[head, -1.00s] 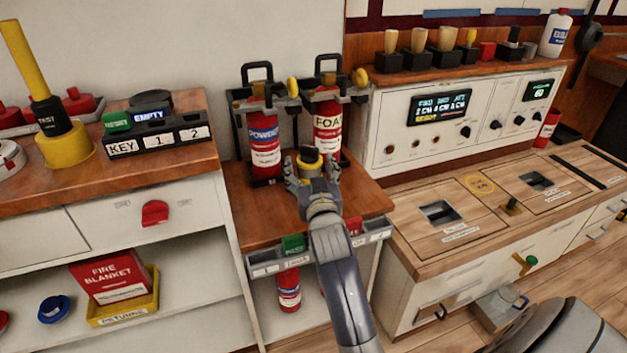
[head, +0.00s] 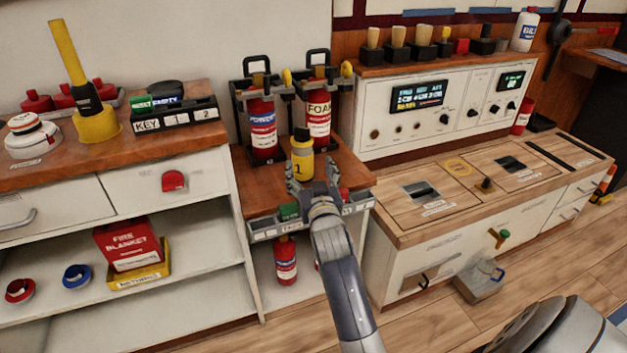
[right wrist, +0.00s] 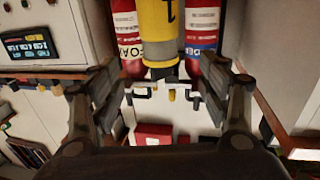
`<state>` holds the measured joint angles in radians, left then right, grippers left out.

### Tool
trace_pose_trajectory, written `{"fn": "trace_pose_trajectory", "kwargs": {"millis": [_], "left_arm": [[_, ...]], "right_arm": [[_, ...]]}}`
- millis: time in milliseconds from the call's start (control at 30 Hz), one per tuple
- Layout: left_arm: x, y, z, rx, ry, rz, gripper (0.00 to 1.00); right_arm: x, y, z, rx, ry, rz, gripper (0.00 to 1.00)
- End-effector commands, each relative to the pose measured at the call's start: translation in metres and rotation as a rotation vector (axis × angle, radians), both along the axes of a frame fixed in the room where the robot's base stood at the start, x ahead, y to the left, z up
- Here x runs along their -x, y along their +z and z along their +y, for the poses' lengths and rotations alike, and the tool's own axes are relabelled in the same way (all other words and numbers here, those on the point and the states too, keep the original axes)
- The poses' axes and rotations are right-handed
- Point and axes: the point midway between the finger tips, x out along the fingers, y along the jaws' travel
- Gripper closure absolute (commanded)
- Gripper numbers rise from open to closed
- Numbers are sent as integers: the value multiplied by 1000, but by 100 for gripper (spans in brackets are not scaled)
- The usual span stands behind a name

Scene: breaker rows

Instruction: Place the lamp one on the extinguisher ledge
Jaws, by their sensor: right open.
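Lamp one (head: 302,163), yellow with a black top and a "1" on it, stands upright on the wooden extinguisher ledge (head: 346,178), in front of the two red extinguishers. My right gripper (head: 312,178) is open, just on the near side of the lamp, and hides part of its base. In the right wrist view the lamp (right wrist: 160,35) shows beyond and between the spread fingers (right wrist: 163,75), apart from them. My left gripper is not in view.
A labelled rail (head: 265,228) runs along the ledge's front.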

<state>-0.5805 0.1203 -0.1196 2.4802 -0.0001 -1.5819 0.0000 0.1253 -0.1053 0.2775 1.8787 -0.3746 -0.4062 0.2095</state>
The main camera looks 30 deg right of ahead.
Motion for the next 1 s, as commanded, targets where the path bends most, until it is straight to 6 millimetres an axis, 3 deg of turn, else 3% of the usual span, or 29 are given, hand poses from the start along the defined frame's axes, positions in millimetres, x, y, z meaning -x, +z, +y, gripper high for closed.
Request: {"fn": "trace_pose_trajectory", "kwargs": {"millis": [167,267,367,500,600,700,800,900,1000], "left_arm": [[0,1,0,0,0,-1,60],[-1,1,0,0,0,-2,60],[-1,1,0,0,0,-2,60],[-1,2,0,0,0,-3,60],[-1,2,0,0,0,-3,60],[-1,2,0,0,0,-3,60],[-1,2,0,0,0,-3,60],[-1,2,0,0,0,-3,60],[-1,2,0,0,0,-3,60]], "right_arm": [[9,-15,5,-7,12,56,30],[34,-49,19,-22,41,189,30],[79,-96,46,-48,98,395,30],[166,-157,96,-83,218,722,30],[233,-185,129,-103,312,937,30],[291,-199,153,-116,393,1105,30],[329,-204,167,-123,447,1212,30],[347,-205,173,-125,473,1262,30],[350,-206,174,-126,479,1273,30]]}}
